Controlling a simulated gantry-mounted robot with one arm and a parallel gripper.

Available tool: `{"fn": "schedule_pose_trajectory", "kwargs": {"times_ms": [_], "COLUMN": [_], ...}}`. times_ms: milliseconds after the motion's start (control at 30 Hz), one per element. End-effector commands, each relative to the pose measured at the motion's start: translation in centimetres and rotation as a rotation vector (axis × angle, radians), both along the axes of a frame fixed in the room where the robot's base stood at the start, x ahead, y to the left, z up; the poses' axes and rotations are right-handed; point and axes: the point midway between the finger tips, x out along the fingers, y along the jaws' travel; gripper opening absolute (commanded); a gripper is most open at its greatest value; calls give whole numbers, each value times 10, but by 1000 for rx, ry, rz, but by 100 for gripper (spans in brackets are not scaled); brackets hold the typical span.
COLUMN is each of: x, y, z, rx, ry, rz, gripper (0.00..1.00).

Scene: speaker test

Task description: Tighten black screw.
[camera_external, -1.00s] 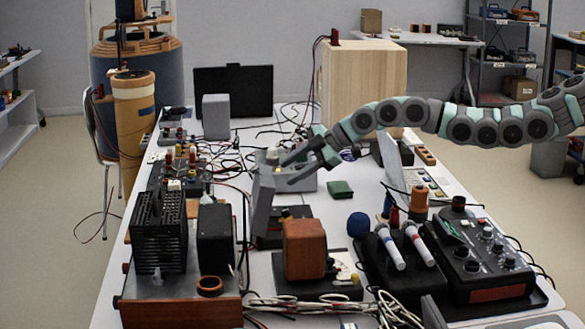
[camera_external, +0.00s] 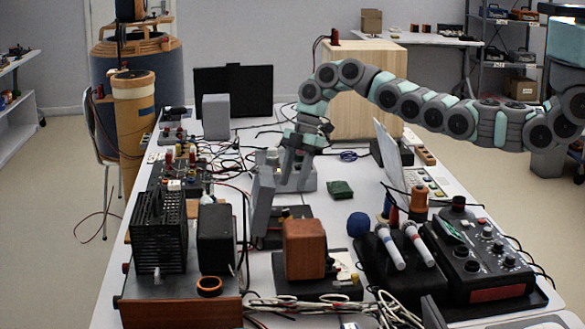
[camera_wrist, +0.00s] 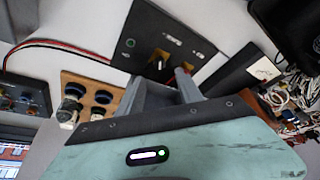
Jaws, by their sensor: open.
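My gripper (camera_external: 292,182) points down beside a tilted grey panel (camera_external: 264,205) near the middle of the table in the external view. In the wrist view, my gripper (camera_wrist: 166,88) is open. Its two grey fingers reach towards the near edge of a black plate (camera_wrist: 172,32) with small brass-coloured fittings (camera_wrist: 157,61). A red post (camera_wrist: 184,76) shows close to the right finger. I cannot make out a black screw for certain. The fingers and teal gripper body hide part of the area, and I cannot tell whether the fingers touch anything.
A brown box (camera_external: 304,249) stands in front of my gripper, and a black device with knobs (camera_external: 475,255) is at right. Loose cables (camera_external: 385,310) cross the table.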

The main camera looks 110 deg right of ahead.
Motion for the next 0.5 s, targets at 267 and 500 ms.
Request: {"fn": "schedule_pose_trajectory", "kwargs": {"times_ms": [267,500], "x": [17,24], "y": [11,15], "z": [-54,-69], "rx": [3,0], "ry": [1,-1], "rz": [-1,0], "gripper": [43,43]}}
